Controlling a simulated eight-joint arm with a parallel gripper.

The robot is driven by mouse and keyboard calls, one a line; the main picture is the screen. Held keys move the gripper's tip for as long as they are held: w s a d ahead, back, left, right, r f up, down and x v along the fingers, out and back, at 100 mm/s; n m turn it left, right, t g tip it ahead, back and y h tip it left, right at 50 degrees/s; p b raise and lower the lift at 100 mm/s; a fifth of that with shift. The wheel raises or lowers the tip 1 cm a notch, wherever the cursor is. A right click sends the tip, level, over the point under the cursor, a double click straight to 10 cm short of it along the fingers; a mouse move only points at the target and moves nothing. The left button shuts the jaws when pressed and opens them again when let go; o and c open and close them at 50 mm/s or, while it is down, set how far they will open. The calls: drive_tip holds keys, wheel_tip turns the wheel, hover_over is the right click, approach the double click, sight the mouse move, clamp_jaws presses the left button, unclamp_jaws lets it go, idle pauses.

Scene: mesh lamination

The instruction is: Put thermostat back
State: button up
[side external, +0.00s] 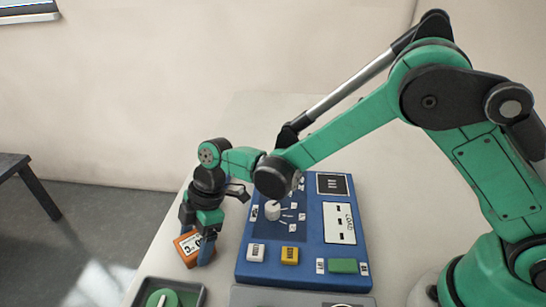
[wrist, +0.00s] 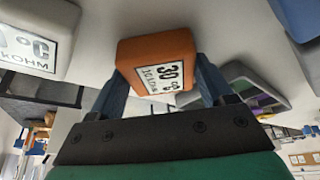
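The orange block with a white label, the thermostat (side external: 187,246), is low over or on the pale table, left of the blue panel. My gripper (side external: 197,240) points down over it, and one finger hides part of its right side. In the wrist view, the thermostat (wrist: 157,50) sits between the two blue fingers of my gripper (wrist: 160,72), which press against its sides. Its label reads 30 °C. I cannot tell whether its underside touches the table.
The blue panel (side external: 322,265) carries white, yellow and green parts and a white knob. A dark tray (side external: 137,296) with a round green part stands at the front. A grey block with a °C label (wrist: 68,14) shows in the wrist view.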

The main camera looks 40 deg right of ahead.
drive_tip(key=o, duration=0.3)
drive_tip(key=shift+r, duration=0.1)
drive_tip(key=v, duration=1.2)
drive_tip(key=shift+s+d+r+m+t+h, duration=0.4)
drive_tip(key=shift+s+d+m+t+h, duration=0.7)
drive_tip(key=shift+d+m, duration=1.9)
drive_tip(key=shift+s+d+r+m+t+h, duration=0.4)
drive_tip(key=shift+s+d+m+t, duration=0.9)
drive_tip(key=shift+s+d+m, duration=1.25)
drive_tip(key=shift+s+d+r+m+t+h, duration=0.35)
drive_tip(key=shift+s+d+m+t+h, duration=0.65)
drive_tip(key=shift+d+m, duration=2.35)
drive_tip(key=shift+s+a, duration=0.15)
drive_tip(key=shift+s, duration=0.05)
